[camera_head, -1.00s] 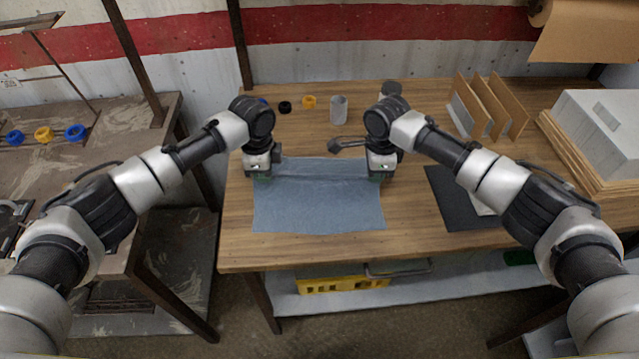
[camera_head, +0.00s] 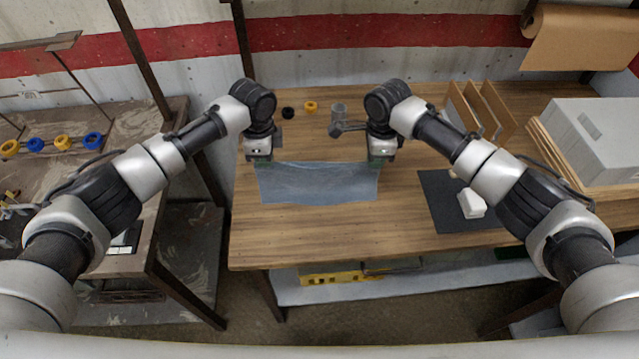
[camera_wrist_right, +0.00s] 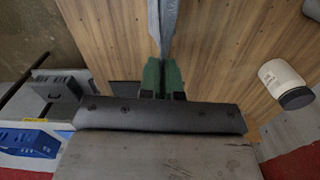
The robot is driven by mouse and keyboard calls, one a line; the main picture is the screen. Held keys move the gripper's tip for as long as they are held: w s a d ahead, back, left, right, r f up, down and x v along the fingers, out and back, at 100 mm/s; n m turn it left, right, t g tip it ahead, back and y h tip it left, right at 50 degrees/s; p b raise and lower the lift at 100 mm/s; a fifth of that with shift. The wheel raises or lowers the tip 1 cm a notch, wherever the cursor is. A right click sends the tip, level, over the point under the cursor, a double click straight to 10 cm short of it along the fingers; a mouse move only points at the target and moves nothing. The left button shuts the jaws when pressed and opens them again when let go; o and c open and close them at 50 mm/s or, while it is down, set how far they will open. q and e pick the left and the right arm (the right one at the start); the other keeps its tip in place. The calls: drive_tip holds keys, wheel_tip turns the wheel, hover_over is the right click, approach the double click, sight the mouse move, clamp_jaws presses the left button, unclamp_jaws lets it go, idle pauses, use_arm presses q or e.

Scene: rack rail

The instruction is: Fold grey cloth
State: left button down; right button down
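The grey cloth (camera_head: 318,184) is stretched between my two grippers above the back middle of the wooden table in the head view. Its far edge runs from one gripper to the other and the rest hangs or lies toward the front. My left gripper (camera_head: 261,163) is at its far left corner; its fingertips are mostly hidden by the hand. My right gripper (camera_head: 380,162) is at the far right corner. In the right wrist view, the green fingers (camera_wrist_right: 163,76) are shut on the cloth (camera_wrist_right: 163,22), which shows as a narrow strip.
Behind the cloth stand a grey cup (camera_head: 338,112), an orange ring (camera_head: 310,107) and a black ring (camera_head: 288,113). A dark mat (camera_head: 440,205) with a white object (camera_head: 471,203) lies to the right. The wooden table (camera_head: 320,237) is clear in front of the cloth.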

wheel_tip(320, 180, up, 6)
drive_tip(key=p, duration=0.4)
drive_tip(key=shift+p, duration=0.35)
drive_tip(key=shift+f, duration=0.15)
